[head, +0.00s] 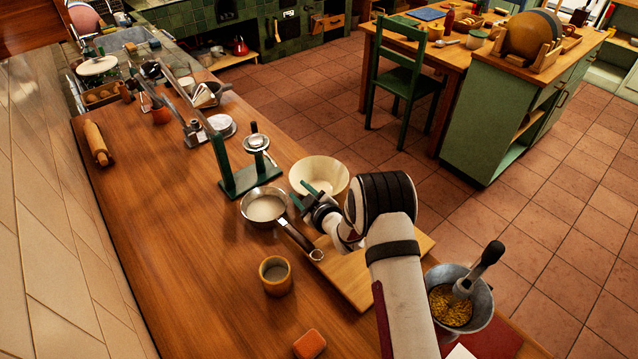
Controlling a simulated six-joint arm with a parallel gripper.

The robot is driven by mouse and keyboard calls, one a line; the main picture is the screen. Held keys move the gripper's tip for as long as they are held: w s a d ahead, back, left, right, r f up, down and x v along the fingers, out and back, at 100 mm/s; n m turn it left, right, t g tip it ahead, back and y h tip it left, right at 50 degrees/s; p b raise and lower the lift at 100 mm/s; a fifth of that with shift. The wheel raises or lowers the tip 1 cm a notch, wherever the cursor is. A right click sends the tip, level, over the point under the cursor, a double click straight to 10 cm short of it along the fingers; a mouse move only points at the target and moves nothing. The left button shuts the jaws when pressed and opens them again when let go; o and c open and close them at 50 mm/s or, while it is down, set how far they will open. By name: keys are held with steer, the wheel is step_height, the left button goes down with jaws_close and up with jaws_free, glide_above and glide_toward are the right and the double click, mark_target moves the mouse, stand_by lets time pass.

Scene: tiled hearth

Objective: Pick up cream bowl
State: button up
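The cream bowl (326,171) stands upright near the right edge of the wooden counter, behind the cutting board. My gripper (301,191) is at the near left side of the bowl. Its two green fingers are apart, and they overlap the bowl's near rim in the picture. I cannot tell whether a finger touches the bowl or is inside it. The gripper and wrist hide part of the bowl's near side.
A saucepan (265,208) stands close left of the bowl, its handle reaching toward my arm. A green stand (244,180) with a hanging strainer is behind it. A cutting board (350,280) lies under my arm. A mug (274,275) and orange block (309,344) are nearer.

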steer(key=shift+w+a+f, duration=0.1)
steer(key=shift+w+a, duration=0.05)
steer(key=shift+w, duration=0.15)
jaws_close()
stand_by(1.2)
